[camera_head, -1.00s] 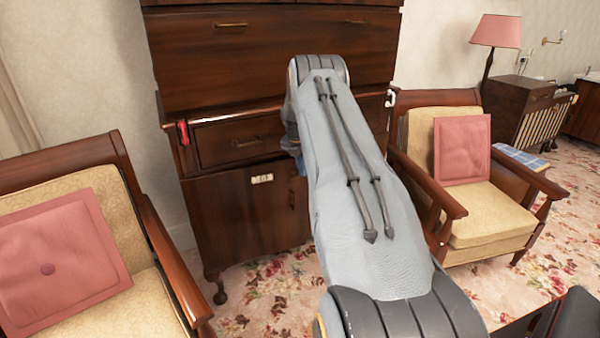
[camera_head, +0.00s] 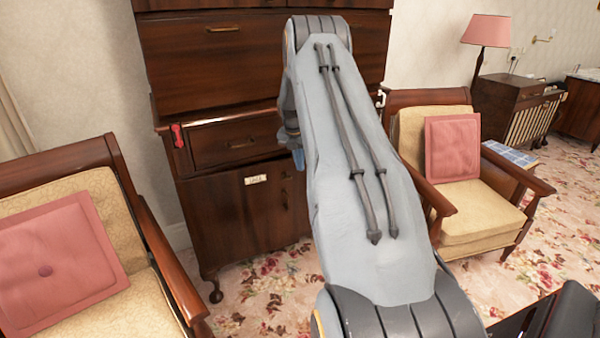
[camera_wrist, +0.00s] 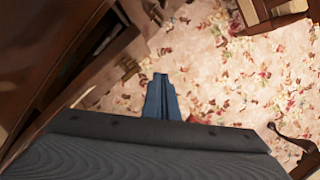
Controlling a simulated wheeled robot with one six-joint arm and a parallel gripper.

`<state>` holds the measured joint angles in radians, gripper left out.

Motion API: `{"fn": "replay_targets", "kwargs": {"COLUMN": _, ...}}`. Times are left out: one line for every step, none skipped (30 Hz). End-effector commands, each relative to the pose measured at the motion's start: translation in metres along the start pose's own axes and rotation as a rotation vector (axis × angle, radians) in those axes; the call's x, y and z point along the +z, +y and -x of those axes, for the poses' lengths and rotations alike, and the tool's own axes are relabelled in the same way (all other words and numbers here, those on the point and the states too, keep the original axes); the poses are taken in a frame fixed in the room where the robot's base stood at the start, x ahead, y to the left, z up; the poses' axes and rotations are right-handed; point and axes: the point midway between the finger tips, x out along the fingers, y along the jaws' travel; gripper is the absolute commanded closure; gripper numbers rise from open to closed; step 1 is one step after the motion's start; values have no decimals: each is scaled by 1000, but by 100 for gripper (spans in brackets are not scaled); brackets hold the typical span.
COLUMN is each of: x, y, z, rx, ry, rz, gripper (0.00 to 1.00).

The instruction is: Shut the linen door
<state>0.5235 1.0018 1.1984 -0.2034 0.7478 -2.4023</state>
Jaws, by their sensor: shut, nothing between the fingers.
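A tall dark wooden cabinet (camera_head: 185,75) stands ahead. Its lower left front (camera_head: 225,222) carries a small pale label (camera_head: 256,180), too small to read surely, and looks flush. My arm hides the lower right part of the cabinet. In the wrist view, dark wood panels (camera_wrist: 45,50) fill the left side, with a dark gap (camera_wrist: 85,60) between them. I cannot tell which panel is the linen door. My gripper (camera_wrist: 161,78) is shut and empty, its blue fingers over the floor, right of the wood. In the head view my arm mostly hides it.
An armchair with a pink cushion (camera_head: 60,262) stands at the left, another (camera_head: 440,190) at the right. A red object (camera_head: 178,135) hangs at the cabinet's left. Flowered carpet (camera_head: 260,290) is clear between the left chair and my arm. A lamp (camera_head: 486,32) stands behind.

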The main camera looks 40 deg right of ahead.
Motion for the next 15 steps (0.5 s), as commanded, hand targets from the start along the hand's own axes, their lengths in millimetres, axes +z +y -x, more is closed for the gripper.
{"fn": "replay_targets", "kwargs": {"x": 1, "y": -1, "z": 9, "rx": 1, "ry": -2, "rz": -1, "gripper": 100}}
{"fn": "replay_targets", "kwargs": {"x": 1, "y": -2, "z": 13, "rx": 0, "ry": -1, "rz": -1, "gripper": 100}}
{"fn": "replay_targets", "kwargs": {"x": 2, "y": -4, "z": 19, "rx": 0, "ry": -1, "rz": -1, "gripper": 100}}
{"fn": "replay_targets", "kwargs": {"x": 3, "y": -5, "z": 23, "rx": 0, "ry": -1, "rz": -2, "gripper": 100}}
{"fn": "replay_targets", "kwargs": {"x": 3, "y": -5, "z": 26, "rx": 0, "ry": -1, "rz": -2, "gripper": 100}}
{"fn": "replay_targets", "kwargs": {"x": 3, "y": -7, "z": 29, "rx": -1, "ry": 0, "rz": -2, "gripper": 100}}
{"fn": "replay_targets", "kwargs": {"x": 4, "y": -7, "z": 32, "rx": -1, "ry": 0, "rz": -2, "gripper": 100}}
{"fn": "replay_targets", "kwargs": {"x": 4, "y": -8, "z": 34, "rx": -1, "ry": 0, "rz": -3, "gripper": 100}}
{"fn": "replay_targets", "kwargs": {"x": 4, "y": -9, "z": 35, "rx": 0, "ry": -1, "rz": -4, "gripper": 100}}
{"fn": "replay_targets", "kwargs": {"x": 4, "y": -10, "z": 34, "rx": 1, "ry": -3, "rz": -6, "gripper": 100}}
{"fn": "replay_targets", "kwargs": {"x": 5, "y": -10, "z": 32, "rx": 4, "ry": -7, "rz": -10, "gripper": 100}}
{"fn": "replay_targets", "kwargs": {"x": 7, "y": -12, "z": 27, "rx": 12, "ry": -19, "rz": -19, "gripper": 100}}
{"fn": "replay_targets", "kwargs": {"x": 9, "y": -13, "z": 22, "rx": 20, "ry": -30, "rz": -28, "gripper": 100}}
{"fn": "replay_targets", "kwargs": {"x": 11, "y": -15, "z": 14, "rx": 31, "ry": -44, "rz": -39, "gripper": 100}}
{"fn": "replay_targets", "kwargs": {"x": 15, "y": -16, "z": 2, "rx": 50, "ry": -69, "rz": -56, "gripper": 100}}
